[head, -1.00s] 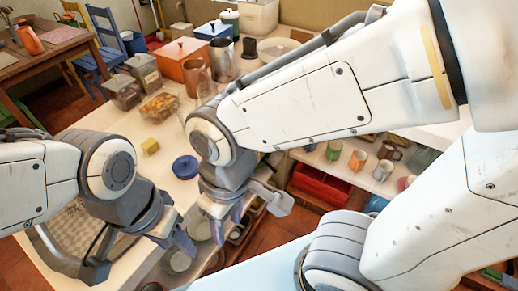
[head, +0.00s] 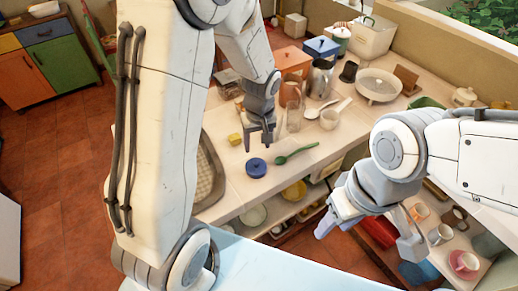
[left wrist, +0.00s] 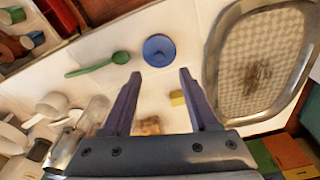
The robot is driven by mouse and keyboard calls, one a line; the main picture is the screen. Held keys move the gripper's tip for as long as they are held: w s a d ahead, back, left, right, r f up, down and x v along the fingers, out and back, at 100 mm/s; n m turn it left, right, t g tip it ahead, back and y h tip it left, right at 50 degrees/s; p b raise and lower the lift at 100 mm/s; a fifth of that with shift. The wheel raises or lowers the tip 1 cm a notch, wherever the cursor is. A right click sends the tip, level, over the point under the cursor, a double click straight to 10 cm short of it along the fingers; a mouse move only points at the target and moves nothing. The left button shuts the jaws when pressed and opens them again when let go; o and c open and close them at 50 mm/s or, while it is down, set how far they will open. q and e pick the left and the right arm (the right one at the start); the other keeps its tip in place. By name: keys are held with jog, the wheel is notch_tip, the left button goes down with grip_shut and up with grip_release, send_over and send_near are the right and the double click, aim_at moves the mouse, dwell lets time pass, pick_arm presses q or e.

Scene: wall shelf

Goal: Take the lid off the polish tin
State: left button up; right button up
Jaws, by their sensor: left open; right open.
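The polish tin (head: 257,167) is a low, round blue tin with its lid on and a small knob on top. It stands on the pale counter, and it also shows in the left wrist view (left wrist: 159,50). My left gripper (head: 261,145) is open and empty, pointing down above the counter just behind the tin. In the left wrist view the tin lies beyond the fingertips (left wrist: 159,75), roughly in line with the gap between them. My right gripper (head: 367,240) is open and empty at the right, in front of the counter and away from the tin.
A green spoon (head: 296,153) lies right of the tin and a yellow block (head: 235,139) lies behind it to the left. A patterned tray (left wrist: 262,65) is on the left of the counter. A glass jar (head: 293,117) and metal jug (head: 321,78) stand farther back.

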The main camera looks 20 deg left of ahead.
pick_arm(q)
send_over(256, 162)
jog(key=s, duration=0.1)
jog(key=shift+n, duration=0.4)
notch_tip(256, 162, down, 5)
jog(key=shift+a+r+p, duration=0.1)
jog(key=shift+r+p, duration=0.1)
jog(key=shift+p, duration=0.1)
jog(key=shift+w+f, duration=0.1)
jog(key=shift+f, duration=0.7)
jog(key=shift+w+f+p, duration=0.15)
jog(key=shift+w+f, duration=0.05)
jog(key=shift+f, duration=1)
jog(key=shift+w+f+p, duration=0.15)
jog(key=shift+f, duration=1)
grip_shut()
